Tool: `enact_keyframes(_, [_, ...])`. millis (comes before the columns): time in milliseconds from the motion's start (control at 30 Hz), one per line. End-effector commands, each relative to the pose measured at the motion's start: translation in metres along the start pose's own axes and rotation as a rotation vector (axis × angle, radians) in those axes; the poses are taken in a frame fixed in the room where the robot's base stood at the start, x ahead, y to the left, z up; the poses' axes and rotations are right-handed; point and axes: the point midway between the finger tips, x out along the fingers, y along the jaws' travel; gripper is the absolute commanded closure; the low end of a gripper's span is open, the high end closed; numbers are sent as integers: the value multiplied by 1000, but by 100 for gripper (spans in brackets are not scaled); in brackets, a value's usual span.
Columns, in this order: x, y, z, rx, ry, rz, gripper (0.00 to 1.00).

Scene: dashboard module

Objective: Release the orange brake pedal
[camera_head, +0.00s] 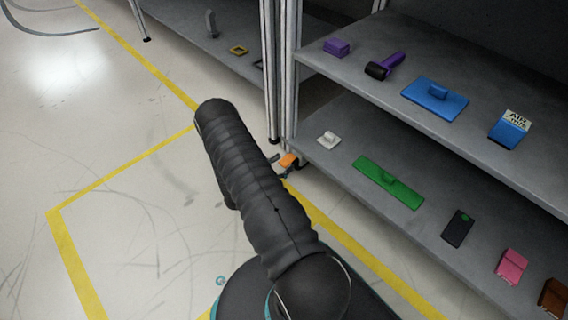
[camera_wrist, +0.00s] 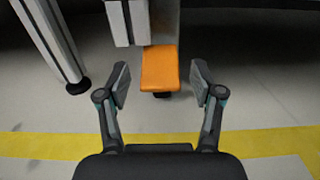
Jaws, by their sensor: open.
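The orange brake pedal (camera_wrist: 160,69) is a flat orange pad in the upper middle of the wrist view, in front of a grey upright part. In the head view the pedal (camera_head: 288,160) is a small orange patch low by the shelf post, partly hidden behind my arm. My gripper (camera_wrist: 160,84) is open in the wrist view, one finger on each side of the pedal with gaps between. I cannot tell whether the fingers reach as far as the pad. In the head view only a small part of my gripper shows beside the pedal.
A metal post (camera_wrist: 50,40) with a black foot stands left of the pedal. A lower shelf (camera_head: 340,186) holds a green plate (camera_head: 388,182) and other small items. An upper shelf (camera_head: 375,85) holds a blue plate (camera_head: 435,98). A yellow line (camera_wrist: 270,141) crosses the open floor.

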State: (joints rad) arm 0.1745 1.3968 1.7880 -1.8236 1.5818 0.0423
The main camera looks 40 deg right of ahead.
Motion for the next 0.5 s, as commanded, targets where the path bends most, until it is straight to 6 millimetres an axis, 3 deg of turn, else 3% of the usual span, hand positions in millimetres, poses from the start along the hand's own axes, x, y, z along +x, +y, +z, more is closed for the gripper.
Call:
enact_keyframes(433, [10, 0, 0, 0, 0, 0, 33])
enact_keyframes(500, [10, 0, 0, 0, 0, 0, 51])
